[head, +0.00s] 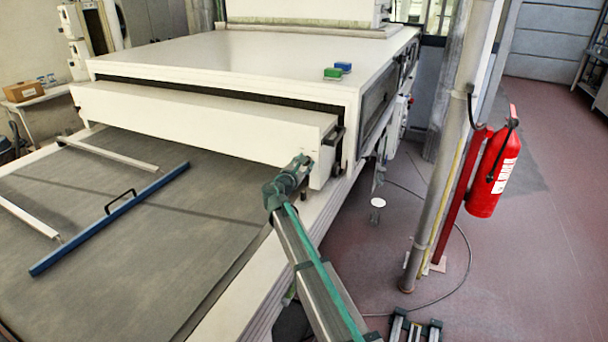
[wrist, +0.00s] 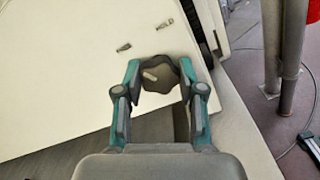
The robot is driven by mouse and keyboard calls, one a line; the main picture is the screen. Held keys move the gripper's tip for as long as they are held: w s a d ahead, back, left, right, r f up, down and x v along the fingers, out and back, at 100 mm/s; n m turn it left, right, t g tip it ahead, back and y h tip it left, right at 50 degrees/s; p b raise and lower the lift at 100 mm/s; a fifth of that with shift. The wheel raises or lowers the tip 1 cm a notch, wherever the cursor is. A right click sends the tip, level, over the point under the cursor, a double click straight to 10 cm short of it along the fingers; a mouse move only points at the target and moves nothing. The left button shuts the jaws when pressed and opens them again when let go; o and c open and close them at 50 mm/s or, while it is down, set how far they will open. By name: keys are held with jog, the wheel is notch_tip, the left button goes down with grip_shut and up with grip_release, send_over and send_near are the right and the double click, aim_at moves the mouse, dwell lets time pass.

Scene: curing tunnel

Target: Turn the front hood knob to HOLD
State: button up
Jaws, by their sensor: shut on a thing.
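The front hood knob (wrist: 161,74) is dark grey and lobed, with a pale pointer mark on its left part, on the white end face of the hood (wrist: 60,85). The word HOLD (wrist: 165,25) is printed above the knob, slightly right. A smaller label (wrist: 124,48), too blurred to read, is up and left. The pointer lies on the left side, not toward HOLD. My gripper (wrist: 160,72) is shut on the knob, one finger on each side. In the head view my gripper (head: 301,162) is at the hood's near right end and hides the knob.
The white hood front (head: 205,118) spans the grey belt (head: 130,235), where a blue bar (head: 100,225) with a black handle lies. Blue and green blocks (head: 332,73) sit on the tunnel top. A pole (head: 445,150) and red extinguisher (head: 494,172) stand right, with open floor around.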

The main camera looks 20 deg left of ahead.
jog(key=m+b, duration=1.4)
jog(key=b, duration=0.8)
jog(key=shift+f, duration=0.1)
jog(key=shift+m+b, duration=0.3)
jog(key=shift+b, duration=0.05)
jog(key=o, duration=1.2)
jog(key=shift+c, duration=0.2)
jog(key=shift+s, duration=0.1)
jog(key=s+a, duration=0.1)
jog(key=s, duration=1)
jog(key=shift+s+a, duration=0.2)
jog(key=shift+s, duration=0.2)
